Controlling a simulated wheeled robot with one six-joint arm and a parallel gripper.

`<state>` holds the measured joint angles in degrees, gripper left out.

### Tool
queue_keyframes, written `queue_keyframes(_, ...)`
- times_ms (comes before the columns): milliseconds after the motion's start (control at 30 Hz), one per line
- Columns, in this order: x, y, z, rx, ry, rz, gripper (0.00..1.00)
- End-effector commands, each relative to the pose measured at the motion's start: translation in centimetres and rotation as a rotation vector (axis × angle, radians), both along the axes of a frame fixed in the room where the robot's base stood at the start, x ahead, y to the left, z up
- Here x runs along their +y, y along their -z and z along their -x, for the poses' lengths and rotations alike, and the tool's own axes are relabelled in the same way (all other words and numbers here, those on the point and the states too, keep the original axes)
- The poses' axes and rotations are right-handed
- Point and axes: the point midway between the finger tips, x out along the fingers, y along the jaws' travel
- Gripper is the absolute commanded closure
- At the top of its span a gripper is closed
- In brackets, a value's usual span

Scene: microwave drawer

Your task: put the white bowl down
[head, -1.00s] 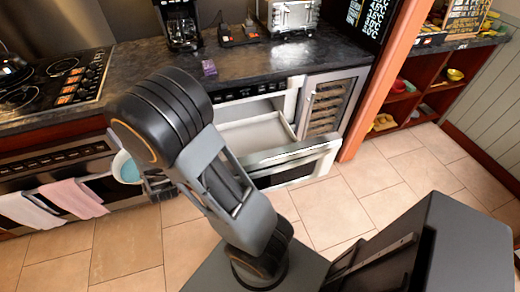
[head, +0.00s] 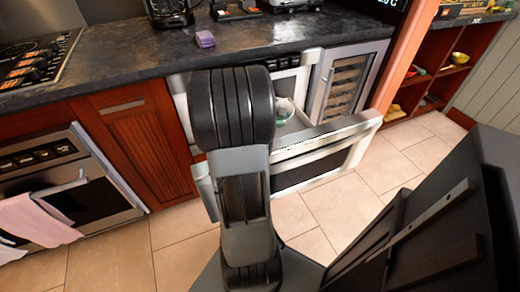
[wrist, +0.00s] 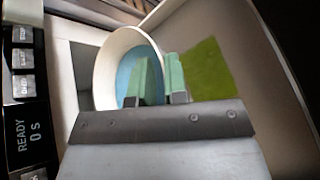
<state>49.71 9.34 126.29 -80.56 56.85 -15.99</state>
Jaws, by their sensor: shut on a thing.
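The white bowl (wrist: 112,58), blue inside, shows tilted in the wrist view. My gripper (wrist: 161,72) is shut on its rim, with green-padded fingers. The open microwave drawer (head: 322,160) is ahead of my arm in the head view. The bowl is within the drawer's outline, between its pale walls in the wrist view. In the head view the arm hides most of the bowl and gripper. Whether the bowl touches the drawer floor cannot be told.
A flat green patch (wrist: 210,70) shows beside the fingers inside the drawer. The microwave panel (wrist: 28,110) reads READY. A wine cooler (head: 345,80) stands right of the drawer.

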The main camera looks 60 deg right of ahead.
Motion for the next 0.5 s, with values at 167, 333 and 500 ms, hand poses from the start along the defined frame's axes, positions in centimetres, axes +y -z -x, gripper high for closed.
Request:
queue_keyframes(167,-0.1,1.3,0.6,-0.007,0.064,-0.001,1.0)
queue_keyframes(333,1.1,3.1,-2.5,-0.006,0.071,-0.002,1.0)
queue_keyframes(500,2.5,4.9,-6.3,-0.005,0.073,-0.001,1.0)
